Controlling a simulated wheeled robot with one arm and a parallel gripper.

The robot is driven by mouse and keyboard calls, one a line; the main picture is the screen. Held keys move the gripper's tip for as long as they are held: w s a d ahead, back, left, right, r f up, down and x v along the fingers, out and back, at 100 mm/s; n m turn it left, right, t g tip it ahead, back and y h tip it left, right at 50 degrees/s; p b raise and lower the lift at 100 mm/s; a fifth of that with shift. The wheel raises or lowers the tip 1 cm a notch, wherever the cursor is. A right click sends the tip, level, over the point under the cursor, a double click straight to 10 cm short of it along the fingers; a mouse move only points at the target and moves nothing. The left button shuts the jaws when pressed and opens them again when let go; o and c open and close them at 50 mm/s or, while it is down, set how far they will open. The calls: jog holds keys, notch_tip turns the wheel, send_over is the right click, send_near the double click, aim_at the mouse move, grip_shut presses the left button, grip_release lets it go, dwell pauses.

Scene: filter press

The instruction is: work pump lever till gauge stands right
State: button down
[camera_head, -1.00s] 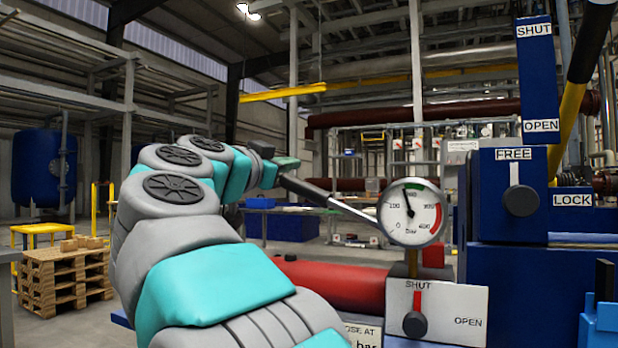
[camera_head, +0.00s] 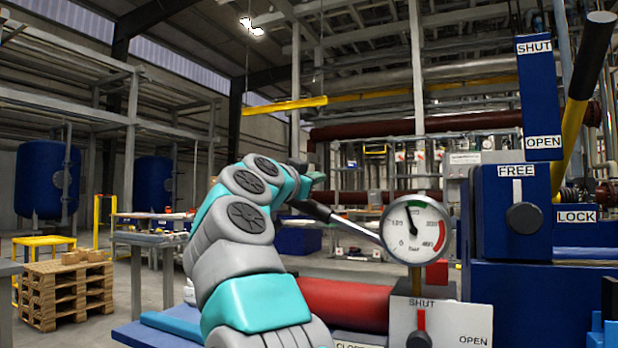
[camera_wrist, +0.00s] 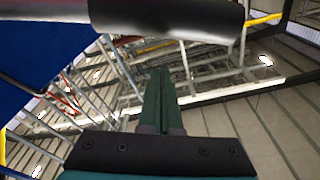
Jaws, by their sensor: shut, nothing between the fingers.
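The pump lever (camera_head: 351,228) is a grey rod with a dark grip, slanting up and left from behind the pressure gauge (camera_head: 414,230). The gauge is round and white, with a green band at the top and a red band at the right. Its needle points up and slightly left, near the green band; the exact reading is too small to tell. My gripper (camera_head: 312,178) is beside and above the lever's grip end, partly hidden by my arm. In the wrist view my gripper (camera_wrist: 163,75) is shut and empty, and the dark grip (camera_wrist: 165,15) crosses in front of its fingertips.
A valve knob (camera_head: 418,341) marked SHUT and OPEN sits below the gauge. A FREE/LOCK knob (camera_head: 524,218) and a yellow lever with black grip (camera_head: 573,125) stand at the right. A red cylinder (camera_head: 345,303) lies below the lever. A pallet stack (camera_head: 66,292) is far left.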

jog(key=shift+s+a+f+b, duration=0.1)
jog(key=shift+a+f+b, duration=0.25)
jog(key=shift+f, duration=0.2)
jog(key=shift+s+a+f+b, duration=0.1)
jog(key=shift+a+f+b, duration=0.15)
jog(key=shift+f+b, duration=0.25)
jog(key=shift+a+f+b, duration=0.25)
jog(key=shift+a+f, duration=0.05)
jog(key=shift+f, duration=0.35)
jog(key=shift+a, duration=0.1)
